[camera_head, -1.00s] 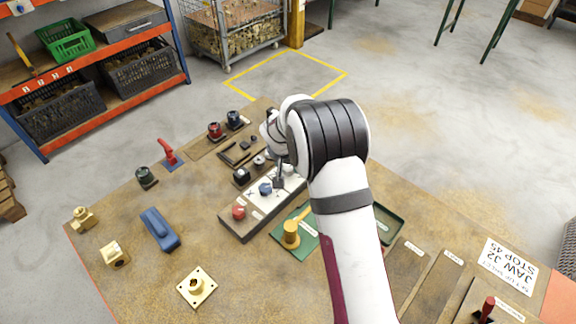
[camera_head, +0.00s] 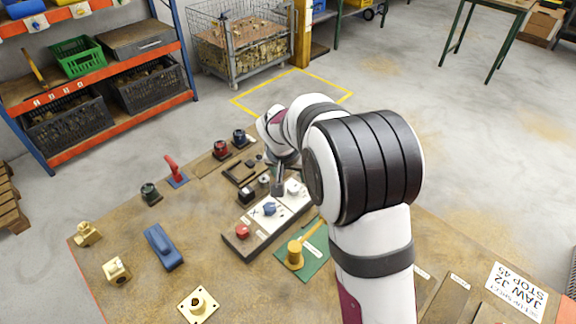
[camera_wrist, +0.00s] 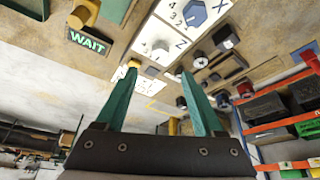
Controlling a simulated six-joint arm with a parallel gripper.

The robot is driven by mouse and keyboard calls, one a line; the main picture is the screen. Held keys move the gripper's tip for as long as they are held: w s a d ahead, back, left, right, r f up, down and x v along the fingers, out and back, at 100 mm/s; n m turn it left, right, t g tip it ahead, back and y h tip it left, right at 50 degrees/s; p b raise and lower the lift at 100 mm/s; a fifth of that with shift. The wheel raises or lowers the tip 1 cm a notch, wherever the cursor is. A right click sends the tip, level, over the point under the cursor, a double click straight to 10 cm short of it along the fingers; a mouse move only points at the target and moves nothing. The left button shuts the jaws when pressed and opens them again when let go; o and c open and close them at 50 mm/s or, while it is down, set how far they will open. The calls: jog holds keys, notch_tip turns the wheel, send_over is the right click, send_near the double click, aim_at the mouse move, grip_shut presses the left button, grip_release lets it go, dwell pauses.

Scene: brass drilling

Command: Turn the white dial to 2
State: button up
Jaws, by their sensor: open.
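The white dial (camera_head: 293,188) sits on the far white plate of the control block, and also shows in the wrist view (camera_wrist: 160,46) on a plate marked Z. Its pointer setting is too small to read. My gripper (camera_head: 277,190) is over the block, just left of the white dial. In the wrist view its two teal fingers (camera_wrist: 159,72) are spread apart with nothing between them. The dial appears just beyond the fingertips, apart from them. The blue dial (camera_head: 270,209), on the plate marked X in the wrist view (camera_wrist: 195,13), stands beside it.
A red knob (camera_head: 242,230) is at the block's near end. Black knobbed parts (camera_head: 247,194) stand close on the left. A green WAIT sign (camera_wrist: 88,42) shows in the wrist view.

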jog(key=v, duration=0.6)
jog(key=shift+r, duration=0.2)
jog(key=shift+s, duration=0.1)
